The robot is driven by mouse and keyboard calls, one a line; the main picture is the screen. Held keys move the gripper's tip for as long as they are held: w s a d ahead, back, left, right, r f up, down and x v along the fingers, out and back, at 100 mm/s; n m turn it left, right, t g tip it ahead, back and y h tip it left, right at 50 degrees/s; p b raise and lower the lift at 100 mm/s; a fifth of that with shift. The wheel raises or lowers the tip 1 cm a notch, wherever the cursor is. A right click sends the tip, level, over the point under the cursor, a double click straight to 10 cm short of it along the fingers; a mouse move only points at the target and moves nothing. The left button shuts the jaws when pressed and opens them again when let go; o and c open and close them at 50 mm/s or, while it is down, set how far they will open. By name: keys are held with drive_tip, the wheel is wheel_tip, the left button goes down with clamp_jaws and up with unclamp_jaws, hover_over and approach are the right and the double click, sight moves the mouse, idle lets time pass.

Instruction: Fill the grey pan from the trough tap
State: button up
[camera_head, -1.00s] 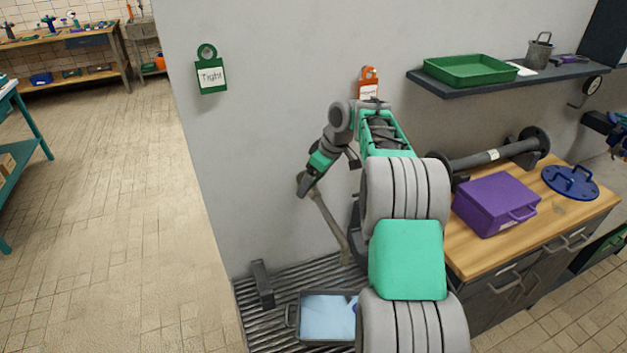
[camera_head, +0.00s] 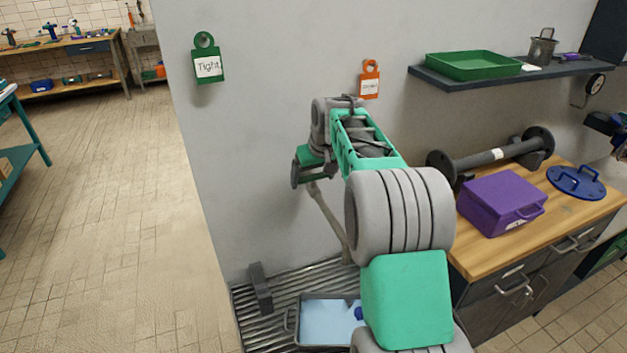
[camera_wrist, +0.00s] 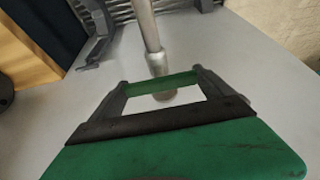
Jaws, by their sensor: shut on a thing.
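The grey pan (camera_head: 294,327) sits on the ribbed trough floor in the head view, partly hidden by my arm. A flat pale blue surface, looking like water, fills its inside. A small blue part shows at its right edge. A pale slanting pole (camera_head: 331,222), seemingly the tap's lever, rises from behind my arm beside the wall. My gripper (camera_head: 311,184) is at the pole's upper end. In the wrist view, my gripper (camera_wrist: 160,84) is shut on the pole (camera_wrist: 146,28), whose rounded end shows between the fingers. The exact contact is hard to see.
The ribbed trough (camera_head: 247,309) has a dark upright block (camera_head: 260,287) at its left. To the right, a wooden-topped bench (camera_head: 488,254) carries a purple box (camera_head: 500,203) and a blue lid (camera_head: 576,182). A wall shelf (camera_head: 440,84) holds a green tray (camera_head: 470,64). Open floor lies left.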

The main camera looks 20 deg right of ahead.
drive_tip(key=shift+m, duration=0.3)
drive_tip(key=o, duration=1.1)
drive_tip(key=v, duration=0.8)
drive_tip(key=shift+b, duration=0.45)
drive_tip(key=s+a+f, duration=0.2)
drive_tip(key=s+a, duration=0.3)
drive_tip(key=s, duration=0.3)
drive_tip(key=s+a+f, duration=0.2)
drive_tip(key=s+a, duration=0.4)
drive_tip(key=s, duration=0.2)
drive_tip(key=s+a+f+g, duration=0.1)
drive_tip(key=s+a+f, duration=0.1)
drive_tip(key=s+f, duration=0.6)
drive_tip(key=s, duration=0.3)
drive_tip(key=shift+s+a, duration=0.3)
drive_tip(key=shift+s, duration=0.1)
